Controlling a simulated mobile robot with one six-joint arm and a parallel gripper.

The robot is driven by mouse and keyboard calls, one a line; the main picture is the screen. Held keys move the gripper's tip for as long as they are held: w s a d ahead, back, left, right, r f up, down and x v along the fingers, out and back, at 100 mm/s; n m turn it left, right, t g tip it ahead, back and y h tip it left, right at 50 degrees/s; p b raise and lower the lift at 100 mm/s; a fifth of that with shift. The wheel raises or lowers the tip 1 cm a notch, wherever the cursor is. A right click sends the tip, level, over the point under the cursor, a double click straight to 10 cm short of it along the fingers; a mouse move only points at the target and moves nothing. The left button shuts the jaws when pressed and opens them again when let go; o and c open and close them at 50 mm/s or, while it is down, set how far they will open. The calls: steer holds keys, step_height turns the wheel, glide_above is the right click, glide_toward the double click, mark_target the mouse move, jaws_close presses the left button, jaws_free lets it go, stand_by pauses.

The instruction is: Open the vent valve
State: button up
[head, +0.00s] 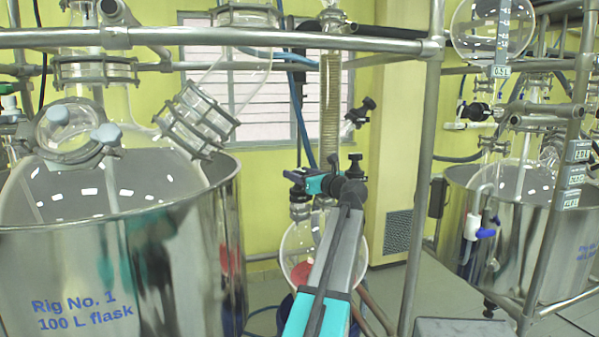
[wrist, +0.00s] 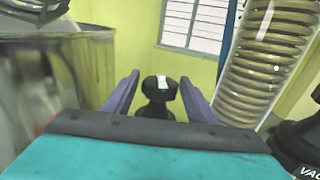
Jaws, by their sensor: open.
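A black knob with a white mark on top (wrist: 158,84), which looks like the vent valve's handle, stands in the middle of the wrist view. My gripper (wrist: 158,92) is open, with one purple-grey finger on each side of the knob. Gaps show between the knob and both fingers, and I cannot tell its depth relative to the fingertips. In the head view my teal gripper (head: 300,180) is in front of the glassware, left of my wrist joint. The knob cannot be made out clearly there, and the valve's lower part is hidden in the wrist view.
A coiled glass condenser (wrist: 262,65) rises close on the right; it also shows in the head view (head: 331,100). A black part lettered "VAC" (wrist: 300,150) is at the wrist view's lower right. The Rig No. 1 steel vessel (head: 130,260) stands left. A metal frame post (head: 422,180) stands right.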

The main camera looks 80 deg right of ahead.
steer(key=shift+a+r+m+g+h+p, duration=0.1)
steer(key=shift+r+m+g+h+p, duration=0.05)
steer(key=shift+m+g+h+p, duration=1.3)
steer(key=shift+g+p, duration=0.35)
steer(key=shift+p, duration=0.15)
steer(key=c, duration=0.9)
steer(key=shift+o, duration=0.2)
steer(key=shift+f+y, duration=0.2)
steer(key=shift+y, duration=0.05)
steer(key=shift+s+d+n+t+b, duration=0.1)
steer(key=shift+d+n+t+b, duration=0.1)
steer(key=shift+n+t+b, duration=0.3)
steer(key=shift+n+t+y+b, duration=0.75)
steer(key=shift+t+y+b, duration=0.25)
steer(key=shift+b, duration=0.1)
steer(key=shift+n+t+y+b, duration=1.5)
steer(key=shift+n+t+y, duration=0.8)
steer(key=shift+y, duration=0.7)
steer(key=shift+n+y, duration=0.6)
steer(key=shift+y, duration=0.2)
